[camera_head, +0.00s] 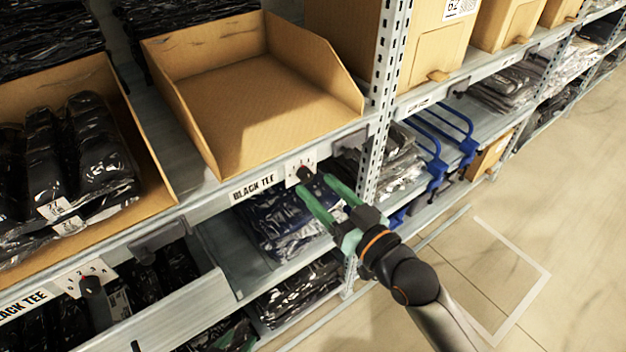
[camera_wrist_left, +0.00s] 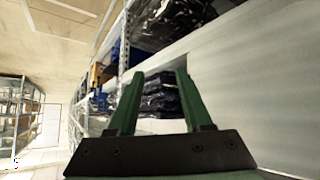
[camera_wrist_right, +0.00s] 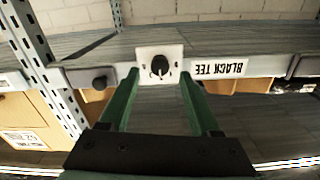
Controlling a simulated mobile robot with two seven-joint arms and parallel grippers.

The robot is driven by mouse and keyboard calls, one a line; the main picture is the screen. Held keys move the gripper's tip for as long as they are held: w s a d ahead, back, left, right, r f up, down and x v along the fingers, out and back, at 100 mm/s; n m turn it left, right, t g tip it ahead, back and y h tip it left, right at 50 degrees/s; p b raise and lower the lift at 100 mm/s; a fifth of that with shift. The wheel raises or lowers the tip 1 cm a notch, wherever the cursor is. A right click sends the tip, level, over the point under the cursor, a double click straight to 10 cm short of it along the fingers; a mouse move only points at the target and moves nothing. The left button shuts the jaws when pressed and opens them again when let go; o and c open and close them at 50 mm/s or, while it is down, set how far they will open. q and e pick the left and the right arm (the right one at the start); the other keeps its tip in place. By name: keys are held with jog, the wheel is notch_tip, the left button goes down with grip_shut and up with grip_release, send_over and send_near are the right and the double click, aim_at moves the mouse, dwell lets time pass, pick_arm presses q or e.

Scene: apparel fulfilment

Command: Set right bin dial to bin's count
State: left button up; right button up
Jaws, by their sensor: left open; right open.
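The right bin (camera_head: 240,110) is an open cardboard tray on the upper shelf, and its visible floor is bare. Below its front edge, beside a "BLACK TEE" label (camera_head: 254,187), is a white dial plate with a dark knob (camera_head: 304,172). In the right wrist view the dial (camera_wrist_right: 160,66) lies just beyond and between the fingertips; its numbers are too small to read. My right gripper (camera_head: 314,184) is open in front of the dial; contact is not visible. My left gripper (camera_wrist_left: 158,75) is open and empty in its wrist view, pointing along the shelving.
The left bin (camera_head: 150,215) holds several bagged black garments. Its own dial (camera_head: 90,284) has a numbered plate and a red mark. A steel upright (camera_head: 386,80) stands just right of the right dial. Bagged clothes (camera_head: 285,220) fill the shelf below. The floor (camera_head: 560,200) is clear at right.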

aim_at(305, 175)
jog(key=shift+x, duration=1.45)
grip_shut()
